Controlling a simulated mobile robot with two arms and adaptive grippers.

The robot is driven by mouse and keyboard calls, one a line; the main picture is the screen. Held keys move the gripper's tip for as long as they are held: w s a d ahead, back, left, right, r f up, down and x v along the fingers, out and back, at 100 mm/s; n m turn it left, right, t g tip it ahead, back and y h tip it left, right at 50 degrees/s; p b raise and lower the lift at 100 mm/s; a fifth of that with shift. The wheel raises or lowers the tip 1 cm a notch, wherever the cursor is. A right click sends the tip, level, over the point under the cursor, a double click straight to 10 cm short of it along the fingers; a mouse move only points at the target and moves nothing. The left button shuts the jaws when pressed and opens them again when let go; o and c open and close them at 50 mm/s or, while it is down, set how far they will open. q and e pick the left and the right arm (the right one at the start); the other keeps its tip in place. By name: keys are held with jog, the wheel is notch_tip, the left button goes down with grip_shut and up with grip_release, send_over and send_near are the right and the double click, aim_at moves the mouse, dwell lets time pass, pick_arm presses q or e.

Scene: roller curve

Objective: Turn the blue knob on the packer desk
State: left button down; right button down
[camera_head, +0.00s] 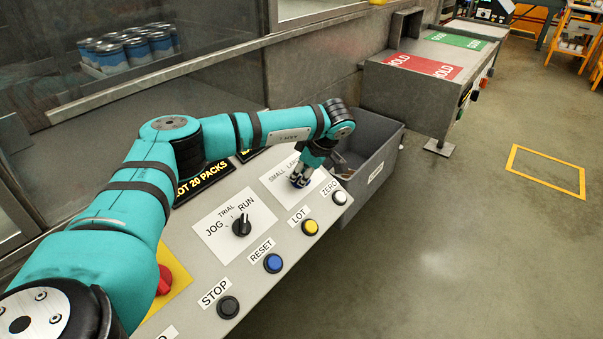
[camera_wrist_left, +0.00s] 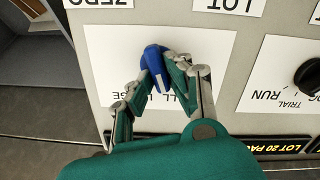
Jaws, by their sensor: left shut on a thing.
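The blue knob (camera_wrist_left: 154,58) sits on a white plate lettered SMALL and LARGE on the packer desk (camera_head: 205,275). In the left wrist view the knob is a tilted bar with a pale line on it. My left gripper (camera_wrist_left: 160,78) is shut on the blue knob, with one finger on each side of it. In the head view my left gripper (camera_head: 302,174) points down at that plate, at the far right end of the desk, and hides most of the knob. My right gripper is in neither view.
A black knob (camera_head: 242,226) points toward RUN. Blue (camera_head: 273,263), yellow (camera_head: 310,227) and white (camera_head: 339,197) buttons line the front edge; a red button (camera_head: 164,279) is under my arm. A grey bin (camera_head: 374,177) stands beyond the desk. Open floor lies right.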

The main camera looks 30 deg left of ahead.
pick_arm(q)
jog(key=shift+n, duration=1.1)
jog(key=c, duration=1.3)
grip_release()
jog(key=shift+s, duration=0.1)
jog(key=v, duration=1.2)
jog(key=shift+s, duration=0.1)
jog(key=shift+d, duration=0.1)
